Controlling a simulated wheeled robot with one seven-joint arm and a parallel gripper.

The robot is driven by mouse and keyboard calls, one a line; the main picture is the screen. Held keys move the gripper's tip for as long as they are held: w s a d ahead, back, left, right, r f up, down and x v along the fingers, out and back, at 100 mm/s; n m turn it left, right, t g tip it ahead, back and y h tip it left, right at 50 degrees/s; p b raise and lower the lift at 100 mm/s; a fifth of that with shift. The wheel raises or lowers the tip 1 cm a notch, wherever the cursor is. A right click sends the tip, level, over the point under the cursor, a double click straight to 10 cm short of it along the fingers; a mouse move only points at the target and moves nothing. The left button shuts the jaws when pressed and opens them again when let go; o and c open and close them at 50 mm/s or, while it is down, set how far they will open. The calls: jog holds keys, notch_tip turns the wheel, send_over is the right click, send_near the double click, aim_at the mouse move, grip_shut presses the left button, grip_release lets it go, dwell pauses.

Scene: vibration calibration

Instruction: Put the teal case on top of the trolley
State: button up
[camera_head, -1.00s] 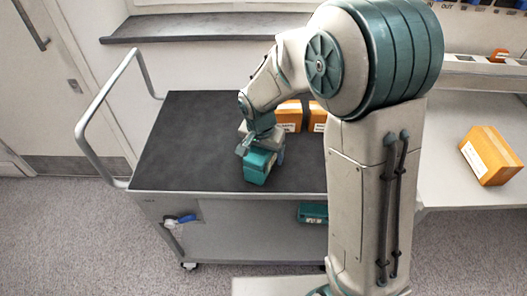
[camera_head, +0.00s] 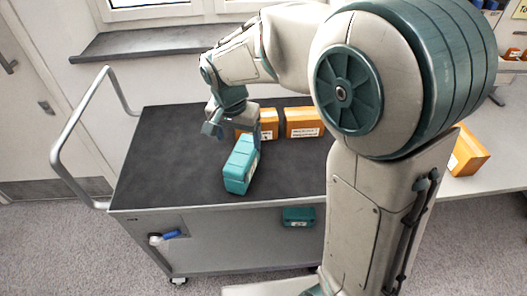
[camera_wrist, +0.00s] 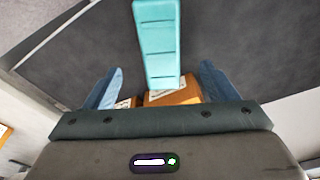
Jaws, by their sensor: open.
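The teal case (camera_head: 241,165) stands on the dark top of the trolley (camera_head: 160,170), near its front edge. It also shows in the wrist view (camera_wrist: 158,45), ahead of and between my finger lines. My gripper (camera_head: 233,128) is open just behind and above the case in the head view. In the wrist view both blue fingers of my gripper (camera_wrist: 160,88) are spread apart, with clear gaps on either side of the case. Whether a finger touches the case cannot be told.
Orange boxes (camera_head: 304,122) with white labels stand on the trolley behind the case. Another teal case (camera_head: 298,217) sits on the trolley's lower level. An orange box (camera_head: 467,153) is on the bench at right. The trolley top's left half is clear.

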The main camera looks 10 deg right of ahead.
jog(key=s+d+r+n+y, duration=0.1)
jog(key=s+d+n, duration=0.3)
jog(key=s+d, duration=1)
jog(key=s, duration=0.3)
jog(key=shift+r+n+t, duration=0.25)
jog(key=shift+n+t, duration=0.05)
jog(key=shift+n, duration=0.1)
